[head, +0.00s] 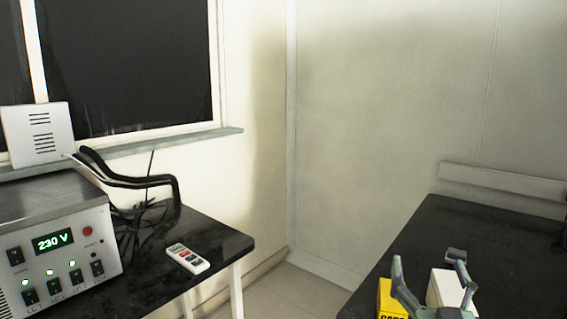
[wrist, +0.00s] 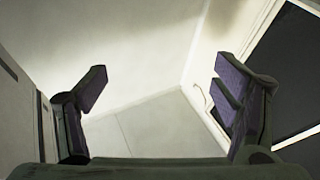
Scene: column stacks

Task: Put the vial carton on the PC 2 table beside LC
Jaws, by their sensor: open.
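My gripper (head: 428,262) is at the lower right of the head view, over the right-hand black table (head: 440,225). Its two fingers are wide apart, and nothing is between them in the wrist view (wrist: 163,88). A white box (head: 447,287) shows behind the fingers. A yellow box (head: 389,300) with dark lettering stands to its left, partly cut by the frame's bottom edge. I cannot tell which box, if either, is the vial carton, or whether the gripper touches one. No table marked PC 2 is readable.
A second black table (head: 215,240) at left holds a power unit (head: 60,240) reading 230 V, black cables (head: 135,215) and a white remote (head: 188,258). A floor gap (head: 285,295) separates the tables. A window (head: 125,65) is behind; the wrist view shows walls and a window.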

